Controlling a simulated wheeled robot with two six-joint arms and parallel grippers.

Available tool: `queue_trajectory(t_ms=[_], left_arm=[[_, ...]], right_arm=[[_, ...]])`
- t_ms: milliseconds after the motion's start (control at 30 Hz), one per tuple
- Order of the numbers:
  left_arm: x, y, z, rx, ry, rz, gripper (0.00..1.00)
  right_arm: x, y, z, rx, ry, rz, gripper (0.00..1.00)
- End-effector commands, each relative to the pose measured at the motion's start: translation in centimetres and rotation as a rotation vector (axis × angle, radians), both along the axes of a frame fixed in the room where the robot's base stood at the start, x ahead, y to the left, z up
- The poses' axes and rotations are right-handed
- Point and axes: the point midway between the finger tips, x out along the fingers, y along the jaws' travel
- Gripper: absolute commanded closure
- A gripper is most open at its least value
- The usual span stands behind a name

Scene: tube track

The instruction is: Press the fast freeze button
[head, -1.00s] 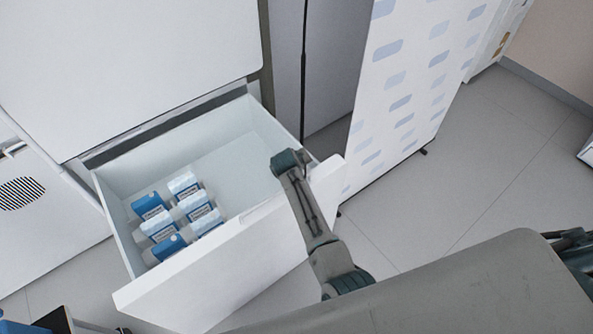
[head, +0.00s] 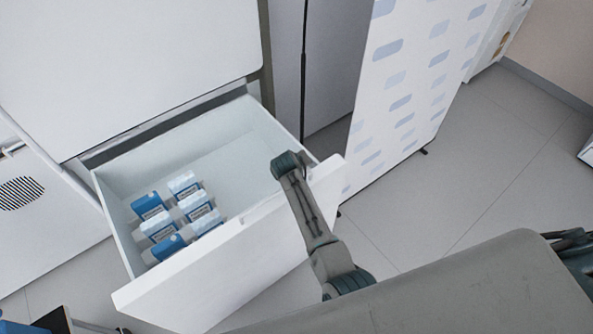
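No fast freeze button can be made out in the head view. A white freezer (head: 125,60) with a plain front fills the upper left. Its drawer (head: 225,270) below is pulled open. Neither gripper shows.
A white panel with pale blue rectangles (head: 400,100) stands right of the freezer. Grey tiled floor (head: 490,150) is clear at the right. A white unit with a dark round vent (head: 20,193) is at the far left. Blue and black items (head: 58,321) sit at the lower left corner.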

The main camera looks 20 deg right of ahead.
Motion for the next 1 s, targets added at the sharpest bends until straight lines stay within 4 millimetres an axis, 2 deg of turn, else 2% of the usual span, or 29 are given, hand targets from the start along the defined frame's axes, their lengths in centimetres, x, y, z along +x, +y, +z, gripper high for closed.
queue_trajectory(t_ms=[733, 1000], left_arm=[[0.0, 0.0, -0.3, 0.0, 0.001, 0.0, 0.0], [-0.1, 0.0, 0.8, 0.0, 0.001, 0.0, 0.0]], right_arm=[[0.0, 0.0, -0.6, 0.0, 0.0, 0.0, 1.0], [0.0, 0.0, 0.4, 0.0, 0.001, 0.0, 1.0]])
